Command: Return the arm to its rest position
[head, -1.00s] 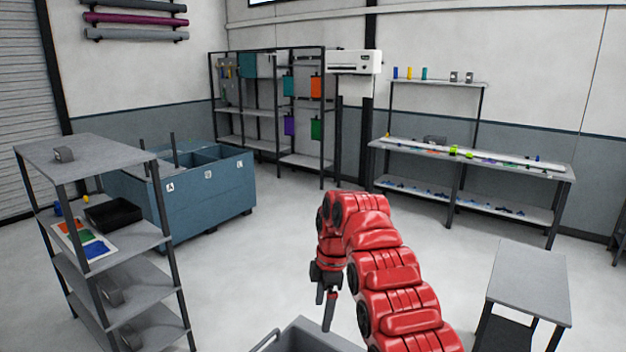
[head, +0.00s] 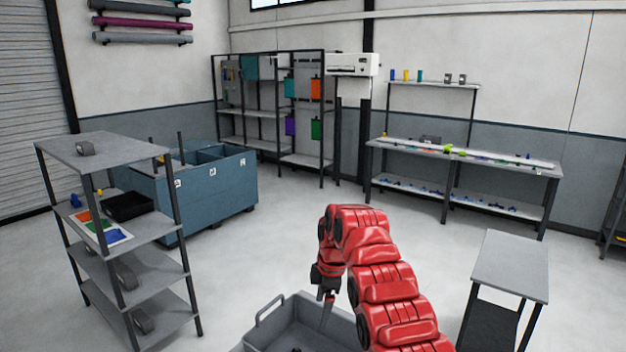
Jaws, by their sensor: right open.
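My right arm is red and reaches up from the bottom of the head view, bent over at the top. My right gripper (head: 327,304) hangs down at the left side of that arm, pointing at the floor, over or in front of a grey bin (head: 272,327) at the bottom edge. The gripper is open, and I see nothing between its fingers. Its fingertips overlap the bin in the picture; I cannot tell how far above it they are. My left gripper is not in view.
A grey shelf rack (head: 104,150) stands at the left, with a black tray (head: 128,206) and colour sheets. A blue crate (head: 222,190) is behind it. A small grey table (head: 511,265) stands at the right. A long workbench (head: 500,163) is at the back. The middle floor is clear.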

